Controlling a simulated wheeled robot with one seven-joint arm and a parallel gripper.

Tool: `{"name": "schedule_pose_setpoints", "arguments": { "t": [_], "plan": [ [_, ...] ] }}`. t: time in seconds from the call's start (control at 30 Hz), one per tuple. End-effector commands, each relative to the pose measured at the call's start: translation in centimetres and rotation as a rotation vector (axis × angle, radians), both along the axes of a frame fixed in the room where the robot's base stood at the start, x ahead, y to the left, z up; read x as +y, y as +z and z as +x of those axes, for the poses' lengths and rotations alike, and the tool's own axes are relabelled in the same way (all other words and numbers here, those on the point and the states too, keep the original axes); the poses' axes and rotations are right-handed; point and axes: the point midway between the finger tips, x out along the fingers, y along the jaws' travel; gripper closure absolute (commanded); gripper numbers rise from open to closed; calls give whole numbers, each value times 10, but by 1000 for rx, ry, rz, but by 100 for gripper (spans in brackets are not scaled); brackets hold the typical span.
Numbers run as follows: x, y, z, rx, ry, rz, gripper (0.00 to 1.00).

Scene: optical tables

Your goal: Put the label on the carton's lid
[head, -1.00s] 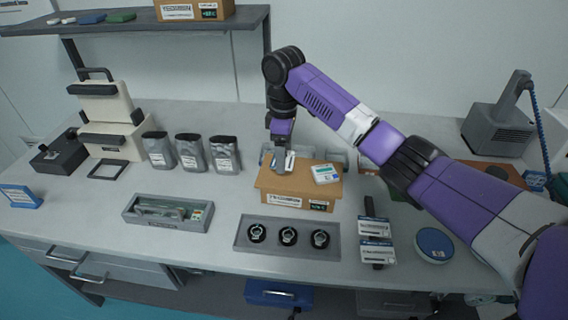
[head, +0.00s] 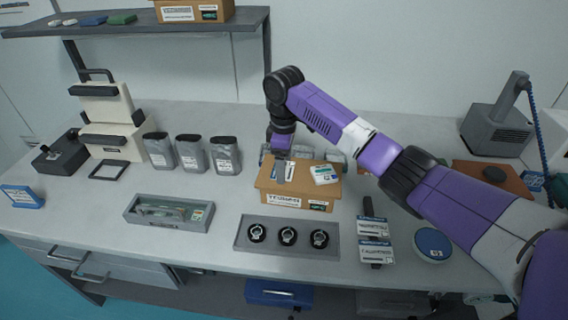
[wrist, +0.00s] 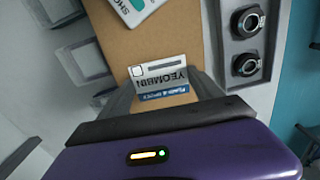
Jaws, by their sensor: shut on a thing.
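The brown carton (head: 297,201) stands on the table with its flat lid up, and it fills the middle of the wrist view (wrist: 150,42). My gripper (head: 281,178) is over the left part of the lid, pointing down. In the wrist view my gripper (wrist: 165,88) is shut on a white and blue label (wrist: 160,78) printed YEOMBIN. The label lies over the brown lid; I cannot tell whether it touches it. A white and green card (head: 324,174) lies on the right part of the lid and shows at the top of the wrist view (wrist: 136,8).
A grey tray with three round dark parts (head: 242,238) lies in front of the carton. A label stand (head: 375,245) and a blue round tin (head: 433,243) are to its right. Grey pouches (head: 192,154) and a grey open box (head: 168,223) are to its left.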

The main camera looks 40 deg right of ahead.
Motion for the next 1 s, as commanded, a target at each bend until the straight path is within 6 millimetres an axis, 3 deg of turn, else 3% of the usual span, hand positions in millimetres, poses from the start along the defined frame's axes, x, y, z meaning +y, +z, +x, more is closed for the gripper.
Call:
{"name": "schedule_pose_setpoints", "arguments": {
  "t": [0.03,0.1,0.13,0.23,0.67,0.83,1.0],
  "plan": [
    [1,-18,-4,14,-2,0,62],
    [1,-18,-4,14,-1,-2,62],
    [1,-18,-4,14,-2,-2,21],
    [1,-19,-4,15,-3,-3,3],
    [2,-16,-4,16,-3,0,3],
    [3,3,-3,16,-2,2,3],
    [3,43,-2,9,0,1,3]
  ]
}}
